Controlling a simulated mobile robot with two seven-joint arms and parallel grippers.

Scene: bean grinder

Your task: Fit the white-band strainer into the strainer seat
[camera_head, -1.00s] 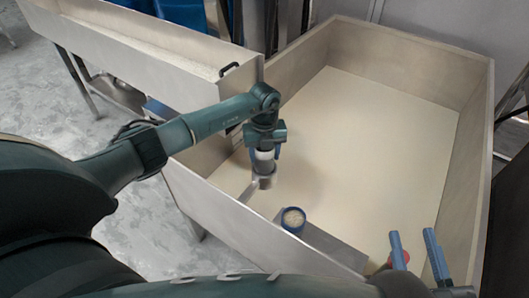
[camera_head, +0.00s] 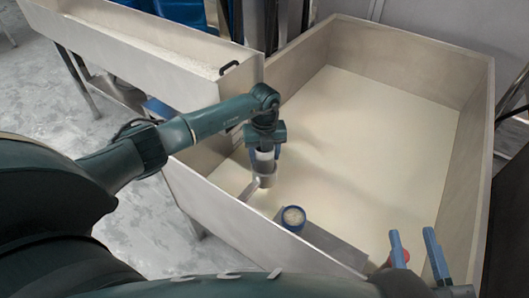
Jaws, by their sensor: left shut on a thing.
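My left gripper (camera_head: 265,151) reaches down from the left arm and is shut on the white-band strainer, whose pale band (camera_head: 264,156) shows between the blue fingers. A grey metal cup-like part with a side handle (camera_head: 267,181), which looks like the strainer seat, is directly below. The strainer's lower end meets or overlaps this part; I cannot tell how far it is inside. My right gripper (camera_head: 415,259) is at the lower right, open, with its two blue fingers apart and nothing between them.
A blue-rimmed round container with pale contents (camera_head: 293,218) stands by a grey block (camera_head: 334,247). The walled bin's floor (camera_head: 365,140) is clear in the middle and back. A long trough (camera_head: 150,58) stands at upper left.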

